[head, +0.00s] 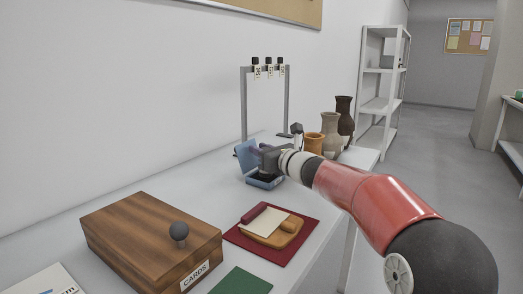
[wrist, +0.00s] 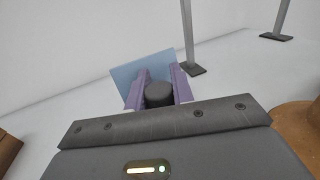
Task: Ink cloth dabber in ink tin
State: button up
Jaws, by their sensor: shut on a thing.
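The blue ink tin (head: 265,183) stands on the white table with its lid (head: 246,154) raised at the back left. My gripper (head: 262,158) is at the tin, over its base and in front of the lid. In the wrist view my gripper (wrist: 158,82) has its purple-grey fingers on both sides of a dark round piece, the top of the cloth dabber (wrist: 158,96). The light blue lid (wrist: 128,72) shows behind the fingers. The dabber's lower end is hidden, so I cannot tell whether it touches the ink.
A wooden box labelled CARDS (head: 140,240) with a dark knob stands at the front left. A red mat (head: 297,243) holds a wooden board with cream paper. A metal rack (head: 243,100) with tags stands behind the tin; several vases (head: 330,130) stand to its right.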

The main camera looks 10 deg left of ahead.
notch_tip(320, 180, up, 7)
jog(key=p, duration=0.5)
jog(key=shift+p, duration=0.3)
jog(key=shift+f, duration=0.1)
